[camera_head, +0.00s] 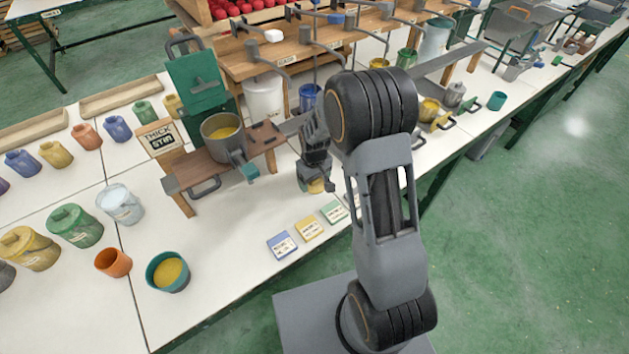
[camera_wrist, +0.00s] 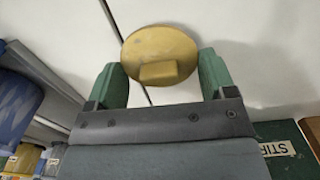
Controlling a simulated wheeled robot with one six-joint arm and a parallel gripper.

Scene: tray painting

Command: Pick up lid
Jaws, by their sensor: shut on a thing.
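A round yellow lid (camera_wrist: 160,45) with a block-shaped knob sits between the two green fingertips of my gripper (camera_wrist: 161,72) in the wrist view. The fingers are shut on its sides. In the head view my gripper (camera_head: 315,182) points down over the white table, right of the wooden stand, and a bit of yellow (camera_head: 316,187) shows under it. My arm and gripper hide most of the lid there. I cannot tell whether it touches the table. Another yellow lid (camera_head: 15,238) sits on a yellow pot at the far left.
The wooden stand (camera_head: 185,208) with a grey pot (camera_head: 222,136) of yellow paint is close on the left. Small cards (camera_head: 309,229) lie in front. A teal cup (camera_head: 167,272) and orange cup (camera_head: 113,262) stand front left. The table (camera_head: 225,255) between is clear.

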